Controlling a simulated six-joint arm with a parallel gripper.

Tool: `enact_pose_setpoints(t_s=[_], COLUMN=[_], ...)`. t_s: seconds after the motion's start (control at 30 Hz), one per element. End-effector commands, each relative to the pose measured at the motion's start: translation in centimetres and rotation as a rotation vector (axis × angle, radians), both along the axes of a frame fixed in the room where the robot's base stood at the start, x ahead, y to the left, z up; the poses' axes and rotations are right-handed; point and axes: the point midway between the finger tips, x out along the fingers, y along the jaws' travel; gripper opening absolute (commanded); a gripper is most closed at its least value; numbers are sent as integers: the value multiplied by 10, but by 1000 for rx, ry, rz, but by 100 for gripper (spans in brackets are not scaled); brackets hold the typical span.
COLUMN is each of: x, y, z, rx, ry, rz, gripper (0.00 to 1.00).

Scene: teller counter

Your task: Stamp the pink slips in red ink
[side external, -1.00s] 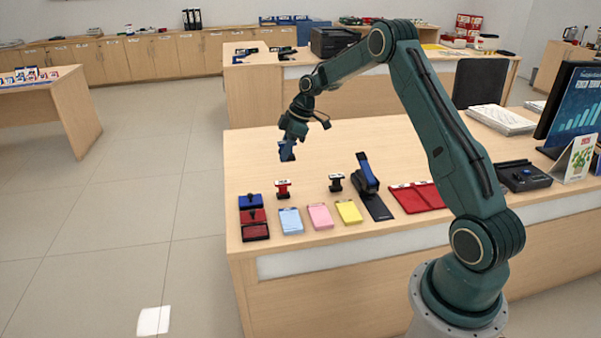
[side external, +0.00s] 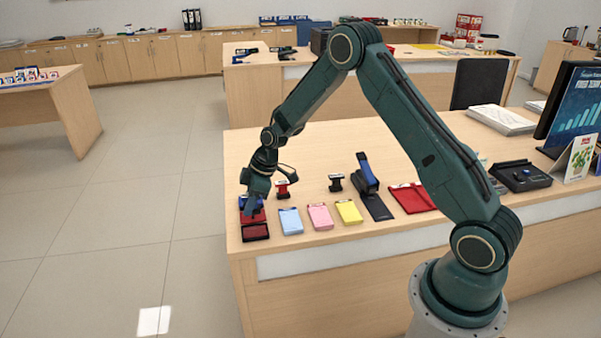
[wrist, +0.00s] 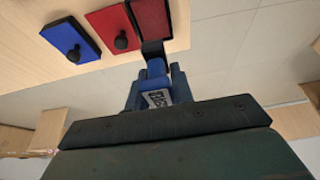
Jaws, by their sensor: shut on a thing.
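The pink slips (side external: 320,216) lie in a stack on the counter, between light blue slips (side external: 290,221) and yellow slips (side external: 349,212). An open red ink pad (side external: 255,232) is at the counter's left front; it also shows in the wrist view (wrist: 152,17). Its red lid (wrist: 107,28) with a black knob lies beside it. My gripper (side external: 253,211) is low over the pads. In the wrist view my gripper (wrist: 155,85) is shut on a blue stamp (wrist: 157,97) with a white label. The stamp's dark end is at the red pad's near edge; I cannot tell whether they touch.
A closed blue pad (wrist: 73,42) sits beside the red lid. A red stamp (side external: 283,189) and a black stamp (side external: 336,183) stand behind the slips. A dark blue upright device (side external: 367,173) and a red folder (side external: 412,198) are to the right.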

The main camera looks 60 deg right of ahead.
Motion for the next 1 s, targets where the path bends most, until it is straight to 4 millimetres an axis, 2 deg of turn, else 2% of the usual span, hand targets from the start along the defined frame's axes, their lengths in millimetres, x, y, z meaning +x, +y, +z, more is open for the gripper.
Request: enact_pose_setpoints(t_s=[0.27,0.8,1.0], x=[0,0,1], y=[0,0,0], z=[-9,-49,-57], rx=[1,1,1], ry=[-1,1,-1], rz=[0,0,0], gripper=[9,9,9])
